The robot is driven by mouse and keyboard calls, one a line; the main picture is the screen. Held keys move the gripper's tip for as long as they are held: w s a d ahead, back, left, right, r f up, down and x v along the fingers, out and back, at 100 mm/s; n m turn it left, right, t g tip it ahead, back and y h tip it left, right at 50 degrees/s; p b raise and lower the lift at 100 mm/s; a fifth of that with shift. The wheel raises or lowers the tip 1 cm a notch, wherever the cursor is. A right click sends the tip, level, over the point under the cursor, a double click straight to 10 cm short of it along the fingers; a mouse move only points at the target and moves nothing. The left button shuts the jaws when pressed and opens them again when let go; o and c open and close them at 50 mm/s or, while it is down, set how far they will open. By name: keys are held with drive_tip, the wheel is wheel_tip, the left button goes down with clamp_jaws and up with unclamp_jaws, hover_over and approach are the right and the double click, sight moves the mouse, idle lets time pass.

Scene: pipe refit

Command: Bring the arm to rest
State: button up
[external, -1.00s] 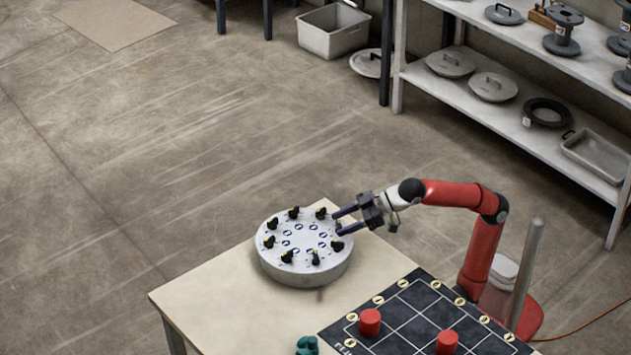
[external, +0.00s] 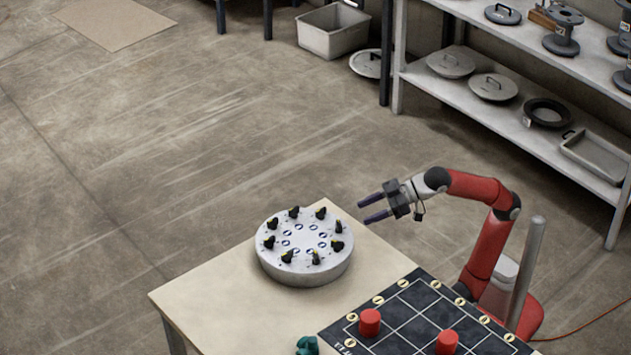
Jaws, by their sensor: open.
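My gripper (external: 366,209) is open and empty. It is up and to the right of a round grey drum (external: 305,268), apart from it, with its fingers pointing left. The drum stands on the table (external: 220,290) and has a ring of several black knobs on its top, around a ring of blue-and-white marks. My red arm (external: 482,250) bends up from its base at the table's right side and reaches left.
A black gridded board (external: 400,305) with two red cylinders (external: 370,322) (external: 447,342) lies on the near part of the table. A dark green object (external: 307,345) is at the bottom edge. Shelves (external: 520,120) with lids and spools stand at the back right.

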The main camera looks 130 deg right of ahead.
drive_tip(key=s+a+f+n+g, duration=0.2)
drive_tip(key=s+f+n+g, duration=0.15)
drive_tip(key=s+f, duration=0.8)
drive_tip(key=a+f+n+g+y, duration=0.1)
drive_tip(key=a+f+y, duration=0.2)
drive_tip(key=a+f, duration=0.7)
drive_tip(key=a+f+n+g+y, duration=0.2)
drive_tip(key=a+f+y, duration=0.15)
drive_tip(key=f, duration=1.35)
wheel_tip(320, 180, up, 19)
drive_tip(key=p, duration=1.8)
drive_tip(key=shift+w+f, duration=0.2)
drive_tip(key=shift+w, duration=0.25)
drive_tip(key=shift+d+m, duration=0.1)
drive_tip(key=shift+m, duration=0.15)
drive_tip(key=shift+c, duration=0.3)
